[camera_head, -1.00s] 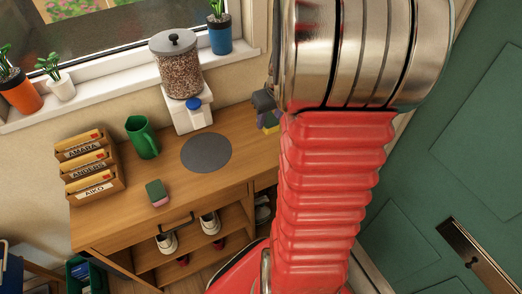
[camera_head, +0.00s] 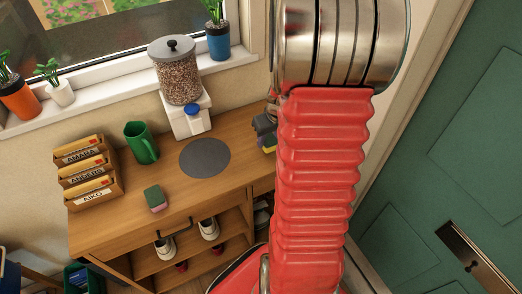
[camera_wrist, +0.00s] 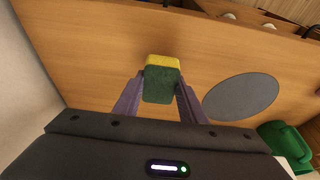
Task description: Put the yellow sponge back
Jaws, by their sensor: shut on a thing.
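The yellow sponge, with a dark green scouring side, is between my gripper's fingers in the wrist view (camera_wrist: 162,80). My gripper (camera_wrist: 160,92) is shut on it. In the head view my gripper (camera_head: 264,128) is partly hidden behind my red arm, at the right end of the wooden cabinet top (camera_head: 120,215). A bit of the yellow sponge (camera_head: 269,149) shows below it. I cannot tell whether the sponge touches the top. A second sponge, green and pink (camera_head: 155,198), lies near the front edge, left of the middle.
A flat grey disc (camera_head: 205,158) lies on the top, left of my gripper. A green mug (camera_head: 141,143), a letter rack (camera_head: 90,175) and a dispenser (camera_head: 185,90) stand farther left. Shoes (camera_head: 165,248) stand on shelves below. A green door (camera_head: 440,150) is on the right.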

